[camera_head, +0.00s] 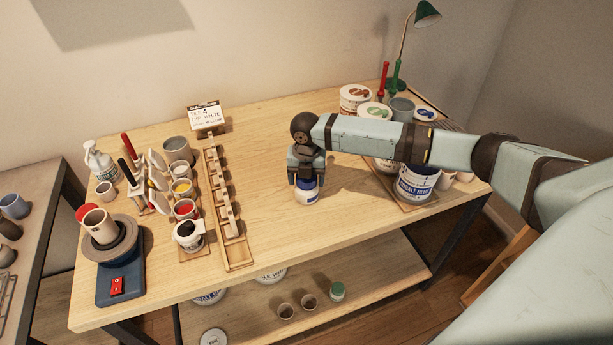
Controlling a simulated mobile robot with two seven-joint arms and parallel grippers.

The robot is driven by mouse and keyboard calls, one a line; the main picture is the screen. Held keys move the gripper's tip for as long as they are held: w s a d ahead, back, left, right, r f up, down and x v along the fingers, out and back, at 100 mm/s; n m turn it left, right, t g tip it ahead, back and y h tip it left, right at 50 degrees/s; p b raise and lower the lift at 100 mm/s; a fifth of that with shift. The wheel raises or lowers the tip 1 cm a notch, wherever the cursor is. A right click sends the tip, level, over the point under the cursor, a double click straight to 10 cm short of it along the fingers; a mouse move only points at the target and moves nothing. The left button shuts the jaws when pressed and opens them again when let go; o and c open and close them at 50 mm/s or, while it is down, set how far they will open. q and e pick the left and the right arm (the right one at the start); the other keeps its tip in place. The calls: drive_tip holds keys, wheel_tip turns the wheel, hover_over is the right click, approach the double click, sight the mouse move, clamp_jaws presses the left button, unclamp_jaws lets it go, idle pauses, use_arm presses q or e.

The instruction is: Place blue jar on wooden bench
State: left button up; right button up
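The blue jar (306,194) is a small white jar with a blue band, upright at the middle of the wooden bench (270,215). It looks to be at the bench top, but I cannot tell whether its base touches. My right gripper (306,180) points down over the jar from above, with its fingers at either side of the jar's top. The jar's upper part is hidden by the fingers, and the grip looks closed around it. My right arm reaches across from the right. My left gripper is not in view.
A long wooden rack (238,252) and several cups stand to the left. A banding wheel (110,250) is at the far left. A larger cobalt blue tub (416,186) and other tubs stand to the right, under my arm. The bench around the jar is clear.

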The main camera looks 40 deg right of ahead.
drive_tip(key=shift+o, duration=0.7)
drive_tip(key=shift+r, duration=0.1)
wheel_tip(320, 180, up, 12)
drive_tip(key=b, duration=0.1)
drive_tip(key=shift+r, duration=0.1)
